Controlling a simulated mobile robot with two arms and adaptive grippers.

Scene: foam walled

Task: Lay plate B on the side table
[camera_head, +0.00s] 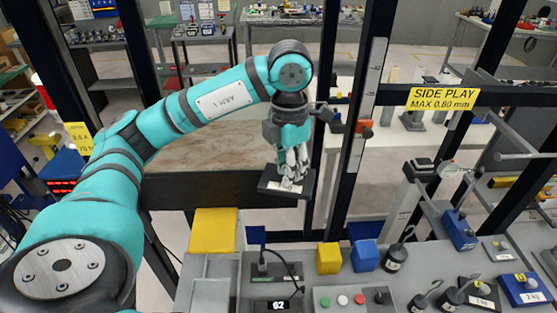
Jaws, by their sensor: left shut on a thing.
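My left gripper (289,172) points down at the end of the teal arm and is shut on a dark flat plate (272,186) with a small white label. I cannot read the label, so I cannot tell whether it is plate B. The plate is held roughly level in front of a table with a brown, stone-patterned top (185,153), near its right front part. I cannot tell whether the plate touches that table. This table looks like the side table, but no label shows on it. My right gripper is not in view.
A black post (322,160) and a framed upright with an orange clamp (366,129) stand just right of the plate. A yellow sign (441,98) hangs further right. Below is a grey bench with yellow and blue blocks (329,258), buttons and weights. The brown tabletop looks bare.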

